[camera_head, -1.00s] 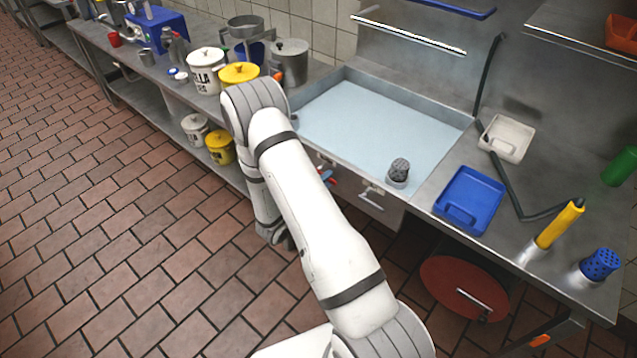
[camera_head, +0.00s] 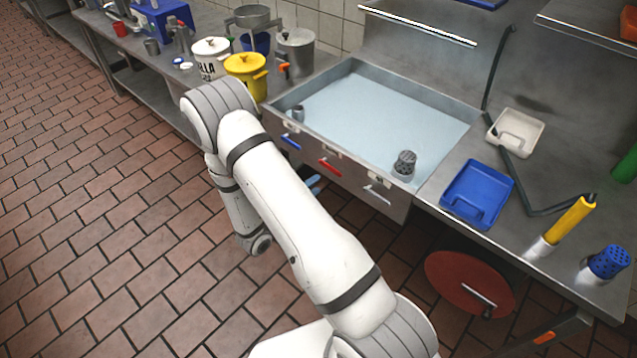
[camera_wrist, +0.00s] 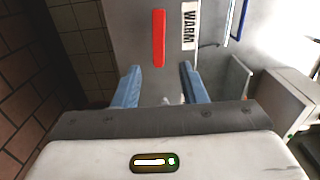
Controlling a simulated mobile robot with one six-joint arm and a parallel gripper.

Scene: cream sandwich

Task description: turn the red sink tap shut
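The red tap handle (camera_head: 330,167) is on the front panel of the sink (camera_head: 395,88), between a blue handle (camera_head: 290,142) and a pale grey handle (camera_head: 376,195). It slants down to the right. In the wrist view the red handle (camera_wrist: 159,38) lies ahead of my gripper (camera_wrist: 160,82), beside a label reading "WARM" (camera_wrist: 190,25). The two light blue fingers are wide apart with nothing held between them. The red handle appears beyond the fingertips, apart from them. In the head view my arm hides most of my gripper; only its light blue fingers (camera_head: 313,183) show below the panel.
A yellow pot (camera_head: 246,78) and a white pot (camera_head: 211,60) stand left of the sink. A blue tray (camera_head: 477,195) lies on the right counter. A red disc (camera_head: 470,284) is beneath the counter. The tiled floor (camera_head: 110,220) at left is clear.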

